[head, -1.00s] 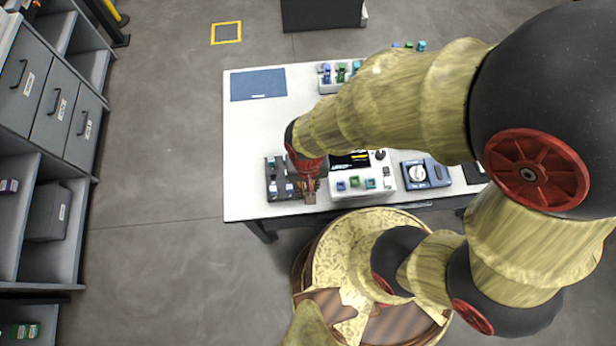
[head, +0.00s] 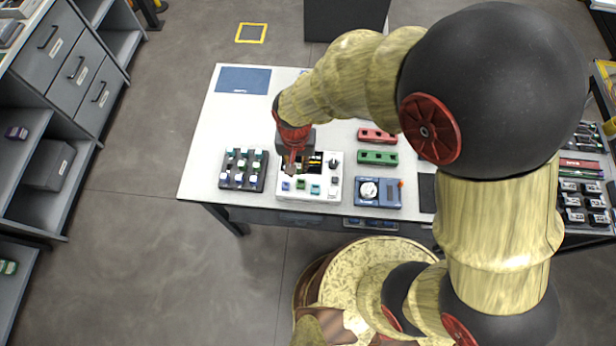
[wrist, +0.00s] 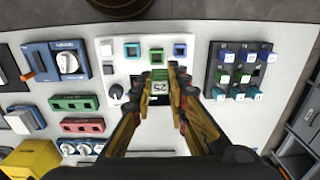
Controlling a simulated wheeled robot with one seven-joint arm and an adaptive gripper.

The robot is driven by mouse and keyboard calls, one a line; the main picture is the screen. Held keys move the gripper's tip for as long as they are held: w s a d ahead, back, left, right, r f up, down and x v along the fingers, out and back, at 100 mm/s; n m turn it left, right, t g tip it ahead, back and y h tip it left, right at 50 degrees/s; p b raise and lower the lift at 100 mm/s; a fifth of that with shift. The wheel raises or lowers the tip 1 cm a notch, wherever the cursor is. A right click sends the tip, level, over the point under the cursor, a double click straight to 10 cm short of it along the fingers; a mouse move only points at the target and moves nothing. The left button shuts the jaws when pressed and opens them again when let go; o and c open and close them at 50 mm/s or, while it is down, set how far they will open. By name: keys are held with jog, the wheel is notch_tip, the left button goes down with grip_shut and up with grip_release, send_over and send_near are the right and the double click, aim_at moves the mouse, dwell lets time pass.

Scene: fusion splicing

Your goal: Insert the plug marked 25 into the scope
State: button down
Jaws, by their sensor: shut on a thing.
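My gripper (wrist: 160,84) is shut on a green plug marked 25 (wrist: 159,87), which shows between its fingers in the wrist view. In the head view my gripper (head: 291,168) is over the left part of the white scope (head: 322,196). The scope (wrist: 110,70) has teal, green (wrist: 156,55) and purple sockets in a row, plus a dark knob. The plug appears close to the green socket but apart from it; its height above the scope is hard to judge. My gripper hides part of the scope's dark display.
A dark rack (head: 243,171) of several plugs stands left of the scope. A blue meter (head: 378,192) with a white dial is at its right. Red (head: 377,135) and green (head: 377,157) blocks lie behind the meter. A blue mat (head: 243,79) lies at the back left; white table around it is clear.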

jog(key=shift+w+d+r, duration=0.1)
jog(key=shift+d+r, duration=0.05)
jog(key=shift+d, duration=0.25)
jog(key=shift+f+b, duration=0.35)
jog(key=shift+f, duration=0.1)
jog(key=b, duration=0.3)
send_over(300, 179)
jog(key=s, duration=0.1)
notch_tip(300, 179, down, 4)
jog(key=shift+s+d+f, duration=0.1)
jog(key=shift+s+f, duration=0.05)
jog(key=shift+f, duration=0.1)
jog(key=shift+f+b, duration=0.9)
jog(key=shift+f, duration=0.95)
dwell(1.3)
jog(key=c, duration=1.7)
grip_release()
jog(key=shift+o, duration=0.2)
